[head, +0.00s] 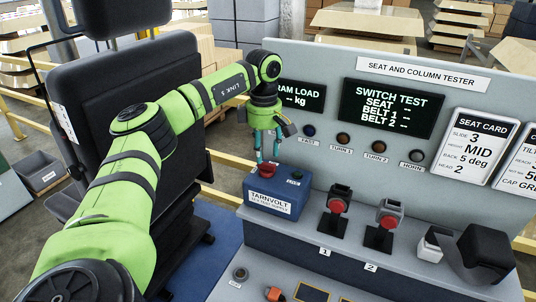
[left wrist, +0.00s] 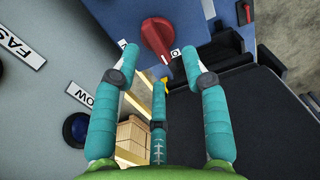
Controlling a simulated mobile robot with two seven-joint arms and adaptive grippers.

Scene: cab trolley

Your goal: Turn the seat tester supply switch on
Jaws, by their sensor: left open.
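The seat tester supply is a blue box (head: 274,194) labelled TARNVOLT, on the ledge at the left end of the tester panel. Its red rotary switch (head: 265,171) is on top; in the left wrist view it is a red knob (left wrist: 157,38) with a pointed handle. My left gripper (head: 268,156) is just above the box, pointing down. In the left wrist view its teal fingers (left wrist: 161,60) are spread and empty, with the knob just beyond the tips. I cannot tell whether any finger touches it. My right gripper is not in view.
The tester panel (head: 330,62) rises behind the box, with a row of buttons. Two red-topped buckles (head: 338,201) stand right of the box, with a black curved part (head: 486,252) farther right. A black seat (head: 110,95) is at left, close to my left arm.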

